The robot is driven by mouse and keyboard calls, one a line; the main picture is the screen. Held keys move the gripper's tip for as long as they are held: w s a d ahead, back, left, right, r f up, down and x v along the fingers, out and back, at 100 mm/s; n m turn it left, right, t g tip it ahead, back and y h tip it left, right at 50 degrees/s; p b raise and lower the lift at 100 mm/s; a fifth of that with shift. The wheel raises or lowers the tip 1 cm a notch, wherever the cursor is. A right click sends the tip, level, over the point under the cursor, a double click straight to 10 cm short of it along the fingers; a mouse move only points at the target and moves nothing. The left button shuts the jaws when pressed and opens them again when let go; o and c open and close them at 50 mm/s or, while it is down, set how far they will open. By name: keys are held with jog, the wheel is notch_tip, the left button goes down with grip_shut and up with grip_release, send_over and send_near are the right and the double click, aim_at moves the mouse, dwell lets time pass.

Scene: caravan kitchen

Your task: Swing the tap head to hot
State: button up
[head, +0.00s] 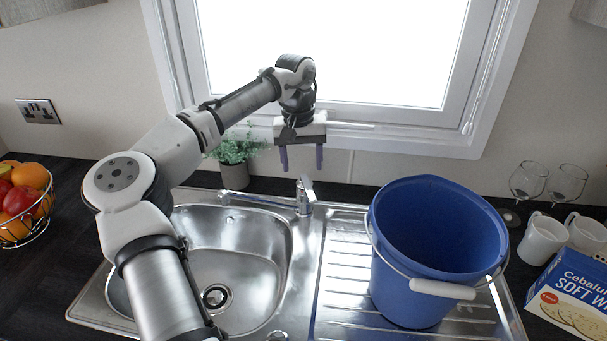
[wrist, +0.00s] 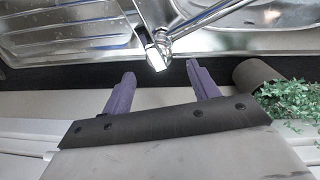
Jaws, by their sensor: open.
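The chrome tap (head: 304,195) stands at the back edge of the steel sink, with its spout reaching left over the basin (head: 236,250). Its head (head: 305,182) rises at the top of the body. In the wrist view the tap head (wrist: 157,54) shows just beyond my fingertips, roughly between them. My gripper (head: 302,170) points down above the tap, with its two purple fingers apart and nothing between them. The gripper also shows in the wrist view (wrist: 160,70). Whether the fingers touch the tap cannot be told; they look apart from it.
A blue bucket (head: 424,300) with a white-gripped handle stands on the drainer right of the tap. A potted plant (head: 235,175) is at the left behind the sink. Glasses (head: 527,180), mugs (head: 541,238) and a box (head: 575,295) are far right. A fruit basket (head: 45,208) is far left.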

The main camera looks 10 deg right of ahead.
aim_at(304, 177)
jog(key=f, duration=0.2)
jog(key=f+p, duration=0.1)
jog(key=f, duration=0.2)
jog(key=shift+d+f, duration=0.2)
jog(key=shift+f, duration=0.15)
grip_shut()
